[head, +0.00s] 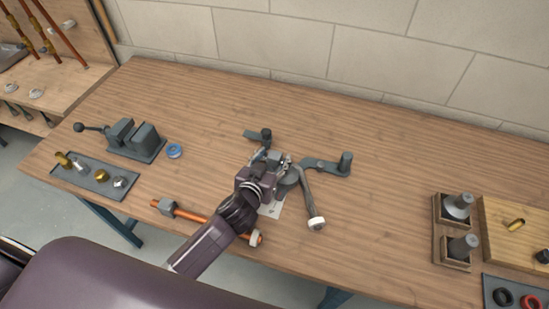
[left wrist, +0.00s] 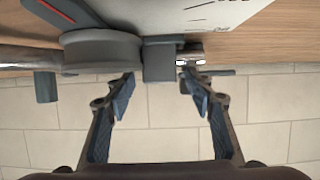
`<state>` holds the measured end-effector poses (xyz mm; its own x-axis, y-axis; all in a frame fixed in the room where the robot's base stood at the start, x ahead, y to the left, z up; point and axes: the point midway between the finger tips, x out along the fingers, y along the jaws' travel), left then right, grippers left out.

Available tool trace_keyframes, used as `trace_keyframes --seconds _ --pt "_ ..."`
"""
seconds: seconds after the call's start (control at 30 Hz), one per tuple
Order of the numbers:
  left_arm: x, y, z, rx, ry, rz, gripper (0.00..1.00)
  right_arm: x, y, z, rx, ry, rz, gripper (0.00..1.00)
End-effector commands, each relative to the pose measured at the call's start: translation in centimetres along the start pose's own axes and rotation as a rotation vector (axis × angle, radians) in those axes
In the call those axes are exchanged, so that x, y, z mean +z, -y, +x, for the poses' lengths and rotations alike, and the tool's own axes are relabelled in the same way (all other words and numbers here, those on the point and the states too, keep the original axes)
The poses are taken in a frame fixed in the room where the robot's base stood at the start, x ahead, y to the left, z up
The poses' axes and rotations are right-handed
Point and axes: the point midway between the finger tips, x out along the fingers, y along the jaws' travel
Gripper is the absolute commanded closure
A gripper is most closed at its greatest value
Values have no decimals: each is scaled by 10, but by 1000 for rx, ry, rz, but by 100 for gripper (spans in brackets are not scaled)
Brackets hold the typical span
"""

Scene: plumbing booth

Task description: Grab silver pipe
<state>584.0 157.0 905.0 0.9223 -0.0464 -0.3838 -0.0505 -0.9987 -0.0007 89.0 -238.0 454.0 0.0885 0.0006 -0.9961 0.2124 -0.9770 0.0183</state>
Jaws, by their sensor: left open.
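My left gripper (head: 268,163) is over the grey bending tool (head: 330,165) near the middle of the bench. A silver rod (head: 308,195) with a white end runs from the tool toward the front. In the left wrist view, a silver tube (left wrist: 28,57) meets the tool's round grey part, and a short shiny silver piece (left wrist: 190,57) shows beyond the right fingertip. I cannot tell which of these is the silver pipe. My wrist hides part of the tool. My right gripper is out of view.
An orange-brown rod (head: 190,214) with a grey block lies left of my forearm. A vise (head: 140,140), blue ring (head: 174,151) and tray of fittings (head: 85,185) are at the left. Wooden holders (head: 438,245) stand at the right. A block wall (head: 300,45) backs the bench.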

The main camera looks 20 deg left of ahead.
Motion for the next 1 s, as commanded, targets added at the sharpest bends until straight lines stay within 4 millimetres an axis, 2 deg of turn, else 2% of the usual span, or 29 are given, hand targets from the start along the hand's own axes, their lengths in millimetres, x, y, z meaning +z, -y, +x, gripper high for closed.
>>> trace_keyframes --seconds 0.23,0.67,1.0 --pt "0 0 1 0 0 -1 52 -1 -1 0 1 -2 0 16" --pt "0 0 1 0 0 -1 99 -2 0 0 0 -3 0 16" --pt "-3 0 0 1 -3 -2 100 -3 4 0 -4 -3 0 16"
